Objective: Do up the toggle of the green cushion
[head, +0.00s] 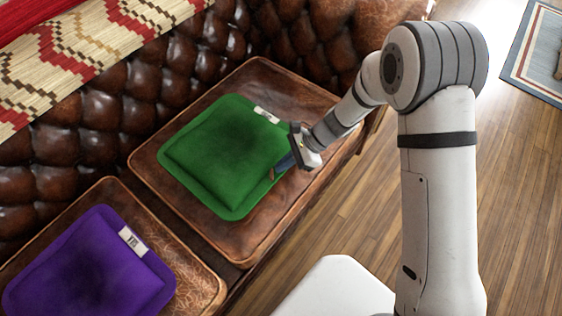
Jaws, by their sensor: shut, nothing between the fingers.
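The green cushion (226,152) lies flat on the brown leather seat of the sofa, with a small white label (266,115) at its upper right edge. My gripper (274,174) is shut and empty at the cushion's right edge, reaching in from the right. Its fingertips are over or beside that edge; I cannot tell if they touch it. I cannot make out the toggle; the gripper may hide it.
A purple cushion (88,268) with a white label lies on the neighbouring seat at the lower left. The tufted sofa back (130,100) rises behind, with a patterned red and cream throw (85,45) over it.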

